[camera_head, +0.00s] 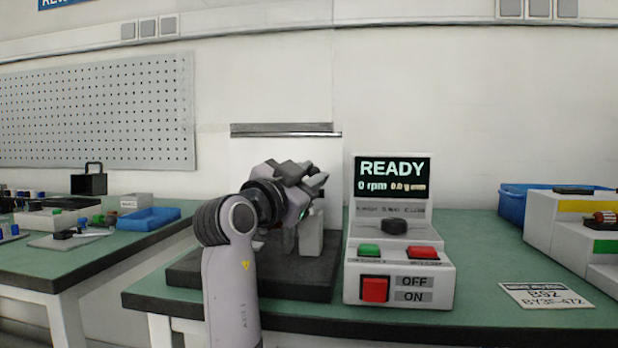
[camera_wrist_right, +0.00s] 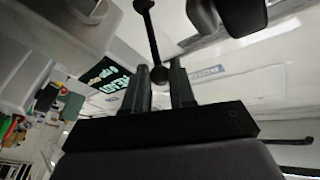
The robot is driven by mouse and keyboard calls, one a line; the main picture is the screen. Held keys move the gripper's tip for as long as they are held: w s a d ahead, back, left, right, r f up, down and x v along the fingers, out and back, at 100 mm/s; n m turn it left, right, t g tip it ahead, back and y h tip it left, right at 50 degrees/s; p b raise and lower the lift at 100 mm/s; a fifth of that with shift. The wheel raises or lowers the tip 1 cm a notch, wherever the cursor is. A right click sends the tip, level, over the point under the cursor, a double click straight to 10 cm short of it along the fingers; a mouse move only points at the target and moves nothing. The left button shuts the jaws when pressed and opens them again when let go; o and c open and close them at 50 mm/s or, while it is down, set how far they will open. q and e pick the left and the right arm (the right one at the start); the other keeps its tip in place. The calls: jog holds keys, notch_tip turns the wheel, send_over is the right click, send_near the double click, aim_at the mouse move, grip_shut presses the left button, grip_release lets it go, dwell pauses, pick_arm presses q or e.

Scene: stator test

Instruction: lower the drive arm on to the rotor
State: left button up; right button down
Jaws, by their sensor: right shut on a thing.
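My right gripper (camera_head: 312,178) is over the dark machine base (camera_head: 318,278) on the green bench, and my own arm hides much of the machine. In the right wrist view my right gripper (camera_wrist_right: 160,74) has its two fingers on either side of a black ball knob (camera_wrist_right: 159,75) and is shut on it. A thin black rod (camera_wrist_right: 150,30) runs from the knob to the top of that view; I take it for the drive arm. A grey upright block (camera_head: 311,236) stands on the base below the gripper. The rotor cannot be made out. My left gripper is not in view.
The control box (camera_head: 352,262) stands right of the base; its screen (camera_head: 392,178) reads READY, 0 rpm. A label plate (camera_head: 546,296), a blue bin (camera_head: 512,205) and a stepped white rack (camera_head: 540,228) are further right. A second bench (camera_head: 110,255) with small parts is at left.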

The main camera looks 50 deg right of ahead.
jog(key=shift+d+f, duration=0.1)
jog(key=shift+f, duration=0.1)
jog(key=c, duration=1.2)
grip_release()
jog(key=shift+r, duration=0.1)
jog(key=shift+p+v, duration=0.4)
jog(key=shift+v, duration=3.2)
